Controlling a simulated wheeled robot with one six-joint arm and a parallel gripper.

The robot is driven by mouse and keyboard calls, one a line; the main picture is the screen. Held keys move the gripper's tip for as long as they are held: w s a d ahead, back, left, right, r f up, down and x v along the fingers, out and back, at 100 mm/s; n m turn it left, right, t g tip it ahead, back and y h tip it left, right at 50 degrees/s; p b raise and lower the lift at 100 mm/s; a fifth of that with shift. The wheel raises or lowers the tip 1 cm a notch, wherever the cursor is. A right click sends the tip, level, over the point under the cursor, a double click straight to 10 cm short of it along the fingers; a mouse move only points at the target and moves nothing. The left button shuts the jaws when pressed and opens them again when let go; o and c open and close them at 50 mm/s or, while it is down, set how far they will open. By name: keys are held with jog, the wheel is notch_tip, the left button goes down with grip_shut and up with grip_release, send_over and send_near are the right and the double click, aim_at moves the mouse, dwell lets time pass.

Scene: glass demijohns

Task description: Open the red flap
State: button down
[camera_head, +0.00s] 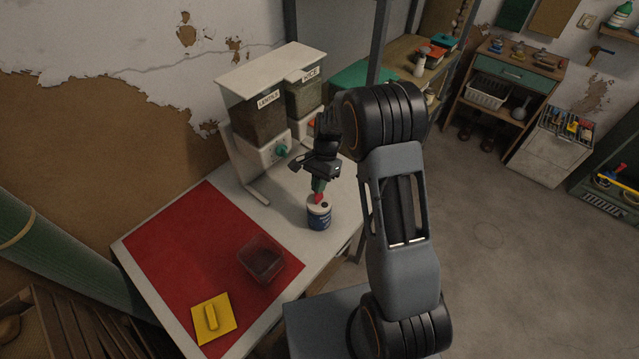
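A two-bin dispenser (262,122) with clear bins stands at the back of the white table. The left bin's label seems to read LENTILS, the right one RICE. A green knob or flap (282,150) is on the front below the left bin. A small orange-red part (312,124) shows below the right bin, mostly hidden behind my arm; it may be the red flap. My gripper (318,188) points down in front of the dispenser, above a blue and white can (319,215). Green and red bits show at its tips; whether it holds anything is unclear.
A red mat (190,250) covers the table's left part. Shelves and a drawer cabinet (510,75) stand at the back right. The floor (490,235) at right is clear.

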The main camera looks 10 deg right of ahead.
jog(key=c, duration=1.3)
grip_release()
jog(key=b+v, duration=0.2)
jog(key=v, duration=1.1)
jog(key=shift+w+r, duration=0.1)
jog(key=shift+r, duration=0.25)
